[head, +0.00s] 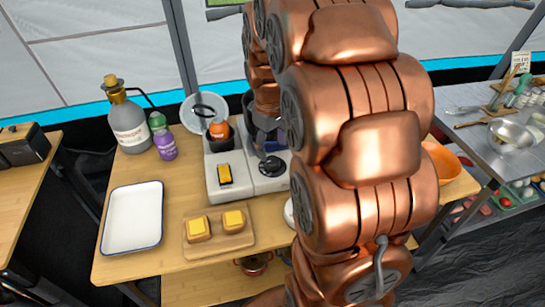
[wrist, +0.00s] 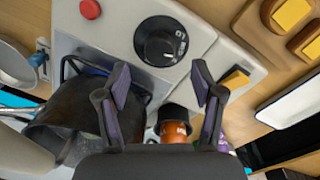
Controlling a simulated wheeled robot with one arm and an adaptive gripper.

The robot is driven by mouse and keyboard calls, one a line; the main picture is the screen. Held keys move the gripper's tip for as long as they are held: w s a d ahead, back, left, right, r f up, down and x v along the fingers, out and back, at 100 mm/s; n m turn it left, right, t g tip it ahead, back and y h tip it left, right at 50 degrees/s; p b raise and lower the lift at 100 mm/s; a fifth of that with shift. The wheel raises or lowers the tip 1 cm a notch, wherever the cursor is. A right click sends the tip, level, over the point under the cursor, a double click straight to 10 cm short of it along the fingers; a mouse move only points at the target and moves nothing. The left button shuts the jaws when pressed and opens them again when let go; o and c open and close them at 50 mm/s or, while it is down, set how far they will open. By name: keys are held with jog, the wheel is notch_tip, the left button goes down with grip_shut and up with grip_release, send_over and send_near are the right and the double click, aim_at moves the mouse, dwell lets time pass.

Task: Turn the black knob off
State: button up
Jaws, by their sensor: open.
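The black knob (wrist: 162,42) with white markings sits on the light grey appliance (wrist: 110,38), in the upper middle of the wrist view. In the head view the knob (head: 272,167) shows just below my gripper. My gripper (wrist: 161,76) is open and empty, its two purple-padded fingers apart. In the wrist view the fingertips appear to either side of the knob's lower edge. I cannot tell whether they touch it. My arm hides part of the appliance in the head view.
A red button (wrist: 90,9) is near the knob. A dark pot (wrist: 85,115) is close to my gripper. A white tray (head: 132,218), a wooden board with bread and yellow slices (head: 218,246), and bottles (head: 128,125) stand left and in front.

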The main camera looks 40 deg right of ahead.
aim_at(273, 160)
jog(key=shift+d+f+p, duration=0.15)
jog(key=shift+f+p, duration=0.2)
jog(key=shift+f, duration=2.25)
jog(key=c, duration=1.1)
